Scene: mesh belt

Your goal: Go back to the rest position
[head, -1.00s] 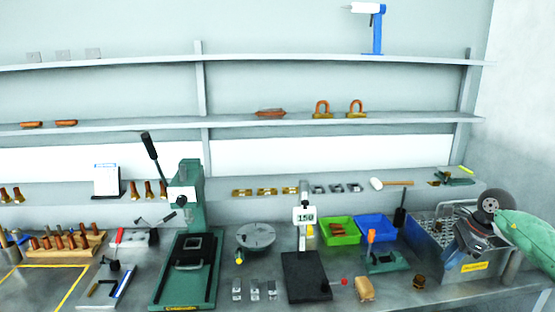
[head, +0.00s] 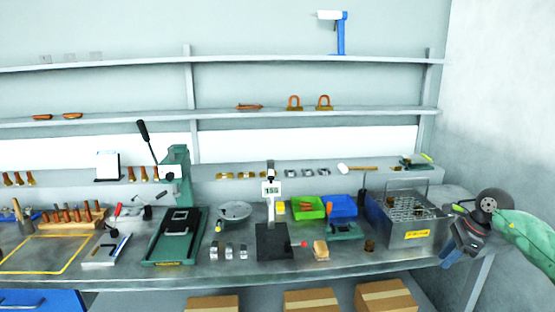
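My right gripper (head: 449,252) hangs at the right side of the head view, at the end of my green arm. It points down and left, just right of the metal mesh basket (head: 409,226) with the yellow label. It appears apart from the basket, at the bench's right end. I see nothing held in it, but its fingertips are too small and dark to show whether they are open. My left gripper is not in view.
The grey bench (head: 300,268) carries a green press (head: 178,220), a black-based gauge stand (head: 274,240), a green bin (head: 308,207) and a blue bin (head: 342,205). Cardboard boxes (head: 312,300) sit below. Right of the bench, the floor and wall look clear.

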